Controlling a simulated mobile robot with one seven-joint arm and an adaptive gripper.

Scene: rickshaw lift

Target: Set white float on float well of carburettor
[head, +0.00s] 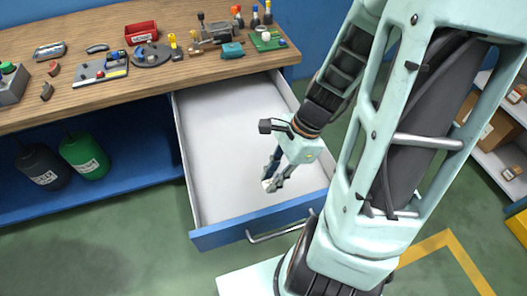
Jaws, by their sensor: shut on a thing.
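My gripper (273,181) points down over the open drawer, with its fingers closed on a small white piece, the white float (267,184). The fingers hide part of the float. I cannot tell whether it touches the drawer floor. A grey metal assembly (216,30) at the right part of the bench top looks like the carburettor. Its float well is too small to make out. My gripper is in front of the bench, apart from this assembly.
The white-lined drawer (215,125) is pulled out and otherwise looks empty. The wooden bench top (150,98) holds a red bin (141,33), a teal block (232,50), a green board (268,40) and several small parts. Shelves (500,130) stand at the right.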

